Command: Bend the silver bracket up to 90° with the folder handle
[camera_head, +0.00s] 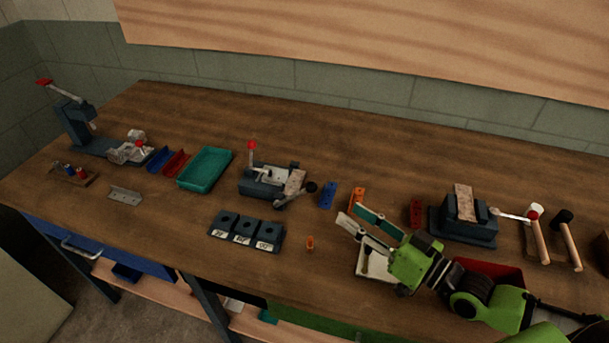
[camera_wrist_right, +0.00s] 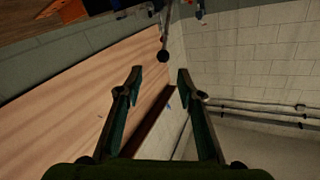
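The folder (camera_head: 262,183) stands mid-table in the head view, a dark block with a red-knobbed lever on top. A silver plate-like piece (camera_head: 295,181), apparently the bracket, sits at its right side; its bend angle is too small to tell. The folder handle, ending in a black ball (camera_head: 311,187), sticks out to the right. My right gripper (camera_head: 349,213) is open and empty, right of and nearer than the ball, apart from it. In the right wrist view a black ball on a rod (camera_wrist_right: 162,57) shows beyond the open fingertips (camera_wrist_right: 160,74). My left gripper is out of view.
Small blue (camera_head: 328,195) and orange (camera_head: 357,196) blocks stand near my right gripper. A dark holed block (camera_head: 246,232) sits in front of the folder, a green tray (camera_head: 205,168) left. Mallets (camera_head: 540,240) lie far right.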

